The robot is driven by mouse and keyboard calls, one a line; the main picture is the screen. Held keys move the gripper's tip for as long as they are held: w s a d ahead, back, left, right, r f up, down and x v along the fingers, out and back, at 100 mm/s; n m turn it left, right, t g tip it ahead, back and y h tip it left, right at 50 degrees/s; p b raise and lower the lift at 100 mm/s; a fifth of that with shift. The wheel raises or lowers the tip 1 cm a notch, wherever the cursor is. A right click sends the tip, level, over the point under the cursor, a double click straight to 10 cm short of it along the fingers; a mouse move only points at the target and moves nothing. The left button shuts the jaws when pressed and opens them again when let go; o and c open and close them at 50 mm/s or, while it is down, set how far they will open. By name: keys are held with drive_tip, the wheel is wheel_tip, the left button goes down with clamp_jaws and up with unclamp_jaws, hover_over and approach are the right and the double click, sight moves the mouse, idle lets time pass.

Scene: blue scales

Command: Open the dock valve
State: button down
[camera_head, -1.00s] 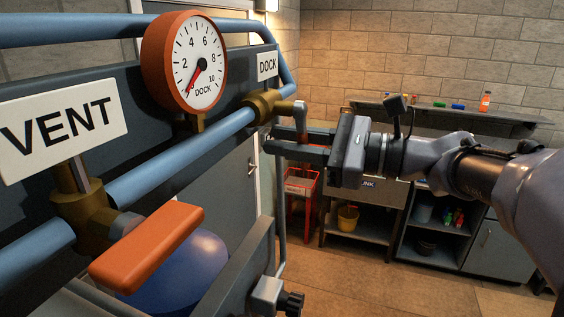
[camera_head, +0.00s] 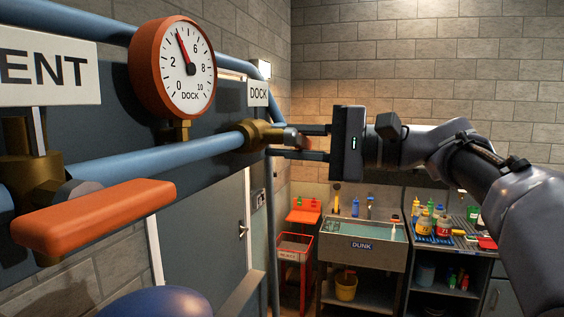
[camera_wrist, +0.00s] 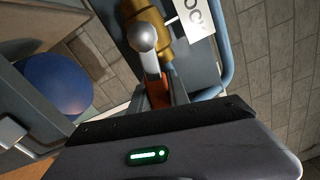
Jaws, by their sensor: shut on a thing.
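The dock valve (camera_head: 259,136) is a brass body on the blue pipe, beside the DOCK sign (camera_head: 258,93). Its grey hub (camera_wrist: 143,37) and part of its orange handle (camera_wrist: 158,92) show in the wrist view. My gripper (camera_head: 287,141) reaches in from the right and is shut on the handle; the fingers hide part of it. The round orange dock gauge (camera_head: 190,69) has its red needle near 4. The VENT sign (camera_head: 45,72), partly cut off, and the vent valve's orange handle (camera_head: 95,215) are at the left.
The blue pipe (camera_head: 155,157) runs along the dark panel. A blue rounded object (camera_head: 155,303) is low at the left. A sink labelled DUNK (camera_head: 362,246), a red bin stand (camera_head: 293,250) and a bench with bottles stand behind. Brick wall fills the back right.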

drive_tip(key=shift+r+n+b, duration=0.5)
drive_tip(key=shift+r+n, duration=0.3)
drive_tip(key=shift+n, duration=0.6)
drive_tip(key=shift+r, duration=0.1)
drive_tip(key=c, duration=1.2)
unclamp_jaws()
drive_tip(key=shift+c, duration=0.2)
drive_tip(key=b+v, duration=0.1)
drive_tip(key=v, duration=1.6)
drive_tip(key=shift+d, duration=0.25)
